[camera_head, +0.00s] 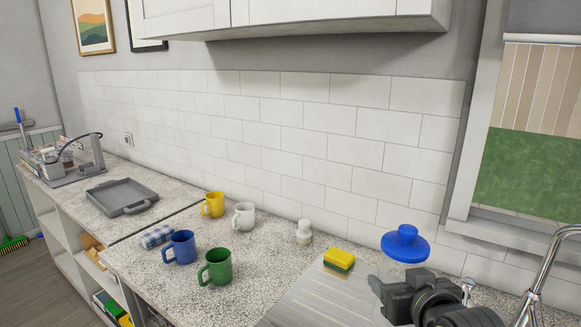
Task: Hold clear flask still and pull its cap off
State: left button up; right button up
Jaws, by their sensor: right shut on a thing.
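A wide blue cap (405,243) with a round knob on top shows at the right, over the counter. Below it is the pale, see-through body of the clear flask (402,270), upright, with the cap on its top. My right gripper (384,290), dark grey, comes in from the lower right and is shut on the flask below the cap. The gripper and wrist hide the flask's lower part and its base. My left gripper is not in view.
A yellow-green sponge (339,260) lies left of the flask by the ridged metal drainboard (310,298). A tap (548,270) stands at the right. Green (216,267), blue (181,247), white (244,216) and yellow (213,205) mugs stand further left. A white bottle (304,232) is near the wall.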

aim_at(381, 321)
jog(key=s+a+f+n+g+y, duration=0.35)
jog(key=a+n+y, duration=0.2)
jog(key=a, duration=0.25)
jog(key=s+a+f+n+g+y, duration=0.35)
jog(key=a+f+n+y, duration=0.2)
jog(key=a, duration=0.35)
jog(key=w+d+m+t+h+p, duration=0.1)
jog(key=w+d+p, duration=0.1)
jog(key=d, duration=0.2)
jog(key=w+d+m+t+h+p, duration=0.1)
jog(key=w+d+m+t+h, duration=0.1)
jog(key=d, duration=0.2)
jog(key=w+d+r+m+t+h+p, duration=0.1)
jog(key=w+d+m+p, duration=0.1)
jog(key=d, duration=0.3)
jog(key=shift+w+t+h+p, duration=0.3)
jog(key=shift+w+p, duration=0.05)
jog(key=f, duration=0.5)
jog(key=f+p, duration=0.1)
jog(key=f, duration=0.4)
jog(key=shift+w+d, duration=0.1)
jog(key=shift+d, duration=0.1)
jog(key=shift+f, duration=0.15)
